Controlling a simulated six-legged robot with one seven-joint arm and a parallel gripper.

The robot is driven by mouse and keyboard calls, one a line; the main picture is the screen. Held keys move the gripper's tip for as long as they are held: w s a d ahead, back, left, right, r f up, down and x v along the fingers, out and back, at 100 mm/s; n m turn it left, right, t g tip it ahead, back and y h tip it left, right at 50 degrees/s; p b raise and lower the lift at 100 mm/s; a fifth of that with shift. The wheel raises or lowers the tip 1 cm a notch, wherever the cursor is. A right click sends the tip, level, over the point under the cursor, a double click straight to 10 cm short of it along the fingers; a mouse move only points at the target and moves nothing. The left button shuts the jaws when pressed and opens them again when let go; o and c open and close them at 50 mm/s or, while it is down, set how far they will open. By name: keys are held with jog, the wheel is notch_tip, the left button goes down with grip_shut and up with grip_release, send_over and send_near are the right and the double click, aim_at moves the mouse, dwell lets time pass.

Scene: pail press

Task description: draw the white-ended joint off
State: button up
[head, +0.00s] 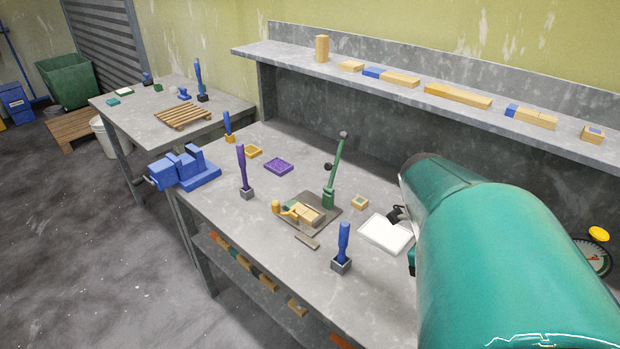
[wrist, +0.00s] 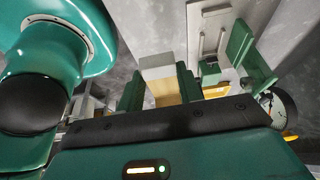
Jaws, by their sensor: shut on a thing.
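In the wrist view a wooden joint with a pale white end (wrist: 158,66) lies between the two green fingers of my gripper (wrist: 160,90). The fingers are shut on it, one on each side. Its wooden part is yellowish and partly hidden behind the black bar of my gripper. I cannot tell whether the joint touches anything else. In the head view my arm hides the gripper and the joint.
A dial gauge (head: 595,258) stands at the right. A white tray (head: 385,234) lies on the bench left of my arm. A lever press (head: 329,195), a blue-handled tool (head: 343,245) and a blue vise (head: 186,168) stand further left. The shelf (head: 300,55) holds several wooden blocks.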

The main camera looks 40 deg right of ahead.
jog(key=shift+r, duration=1.45)
